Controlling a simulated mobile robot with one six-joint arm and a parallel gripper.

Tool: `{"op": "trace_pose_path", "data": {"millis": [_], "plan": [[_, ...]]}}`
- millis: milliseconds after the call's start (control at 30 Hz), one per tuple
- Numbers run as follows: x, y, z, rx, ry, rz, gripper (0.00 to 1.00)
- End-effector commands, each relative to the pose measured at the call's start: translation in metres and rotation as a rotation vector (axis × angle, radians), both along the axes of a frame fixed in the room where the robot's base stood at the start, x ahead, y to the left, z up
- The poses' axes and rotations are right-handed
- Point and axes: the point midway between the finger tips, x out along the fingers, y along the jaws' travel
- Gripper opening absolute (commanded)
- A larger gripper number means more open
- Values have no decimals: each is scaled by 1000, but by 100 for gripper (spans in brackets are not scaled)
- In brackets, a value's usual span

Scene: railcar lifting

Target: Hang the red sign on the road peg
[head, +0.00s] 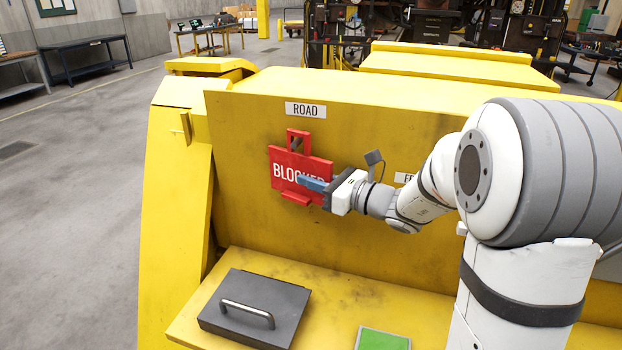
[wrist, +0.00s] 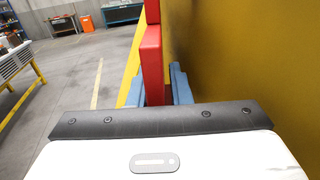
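The red sign (head: 284,178), with white lettering partly covered by my gripper, is upright against the yellow panel, directly under the ROAD label (head: 306,109). A dark peg end (head: 296,146) shows in the opening of its upper loop; I cannot tell whether the loop rests on the peg. My gripper (head: 312,184) reaches in from the right at the sign's right half. In the wrist view, the red sign (wrist: 152,65) stands edge-on between my blue fingers (wrist: 157,90), which are close on both sides of it. Finger contact on the right side is hard to see.
A second label (head: 404,178) sits further right on the panel, partly hidden by my arm. A dark grey box with a handle (head: 255,308) and a green pad (head: 383,339) lie on the yellow ledge below. Open floor (head: 70,220) lies left.

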Motion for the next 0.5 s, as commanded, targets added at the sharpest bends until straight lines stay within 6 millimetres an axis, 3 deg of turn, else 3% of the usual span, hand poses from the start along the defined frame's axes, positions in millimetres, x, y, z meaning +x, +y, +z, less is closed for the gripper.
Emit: {"op": "trace_pose_path", "data": {"millis": [200, 500], "plan": [[0, 0, 0, 0, 0, -1, 36], [-2, -5, -1, 0, 0, -3, 36]]}}
